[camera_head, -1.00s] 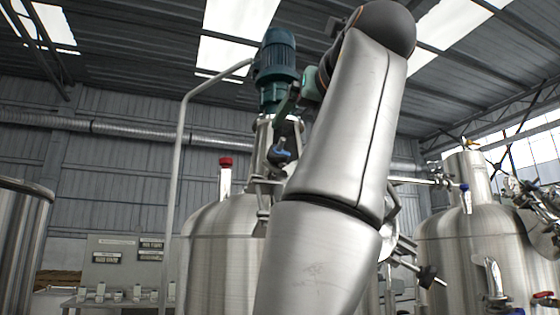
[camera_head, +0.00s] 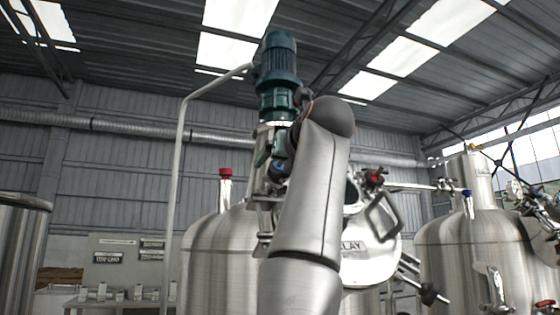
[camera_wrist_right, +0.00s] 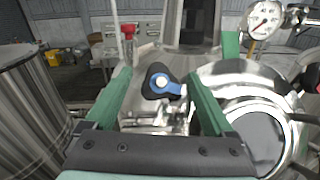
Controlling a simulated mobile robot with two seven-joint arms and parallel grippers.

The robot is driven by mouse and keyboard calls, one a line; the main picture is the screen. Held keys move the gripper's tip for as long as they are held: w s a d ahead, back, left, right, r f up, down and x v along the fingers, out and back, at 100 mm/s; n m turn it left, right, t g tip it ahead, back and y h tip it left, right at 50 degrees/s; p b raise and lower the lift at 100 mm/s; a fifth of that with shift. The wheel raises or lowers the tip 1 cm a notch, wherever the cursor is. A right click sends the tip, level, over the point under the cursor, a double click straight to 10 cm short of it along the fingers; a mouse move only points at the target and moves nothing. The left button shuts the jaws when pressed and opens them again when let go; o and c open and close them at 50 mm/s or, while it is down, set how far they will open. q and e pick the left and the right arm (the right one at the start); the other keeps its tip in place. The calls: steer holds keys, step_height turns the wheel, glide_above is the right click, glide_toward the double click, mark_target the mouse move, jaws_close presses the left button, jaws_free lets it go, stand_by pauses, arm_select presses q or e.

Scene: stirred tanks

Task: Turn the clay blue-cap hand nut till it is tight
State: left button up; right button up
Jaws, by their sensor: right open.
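The hand nut (camera_wrist_right: 162,84) has a dark lobed body and a blue cap with a blue lever-like part. It sits on the metal fittings on top of the steel tank (camera_head: 212,245), whose round cover reads "LAY" beside my arm. In the right wrist view the nut lies between the two green fingers of my right gripper (camera_wrist_right: 160,78). The fingers are open, with a gap on each side of it. In the head view my right gripper (camera_head: 270,153) is at the nut below the motor; a bit of blue shows there, the rest is hidden. My left gripper is not in view.
A teal motor (camera_head: 279,75) stands above the nut on a steel column. A red-capped pipe (camera_head: 225,185) rises to its left. The round cover (camera_wrist_right: 262,138) and a pressure gauge (camera_wrist_right: 264,20) are to the right of the fingers. A second tank (camera_head: 450,255) stands further right.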

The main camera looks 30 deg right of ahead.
steer(key=c, duration=1.3)
steer(key=m+p, duration=0.1)
steer(key=m+h+p, duration=0.1)
steer(key=shift+a+r+m+g, duration=0.1)
steer(key=shift+r+m+g, duration=0.2)
steer(key=shift+m, duration=0.1)
steer(key=shift+c, duration=0.3)
steer(key=shift+f+m+h+p, duration=0.1)
steer(key=shift+m+h+p, duration=0.3)
steer(key=shift+h+p, duration=0.1)
steer(key=shift+f+m+g, duration=0.1)
steer(key=shift+m+g, duration=0.2)
steer(key=shift+f, duration=0.1)
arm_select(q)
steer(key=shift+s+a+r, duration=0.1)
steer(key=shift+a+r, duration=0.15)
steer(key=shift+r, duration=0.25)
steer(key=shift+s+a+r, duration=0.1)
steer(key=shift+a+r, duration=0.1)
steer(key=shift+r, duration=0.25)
arm_select(e)
steer(key=o, duration=1.4)
steer(key=shift+c, duration=0.2)
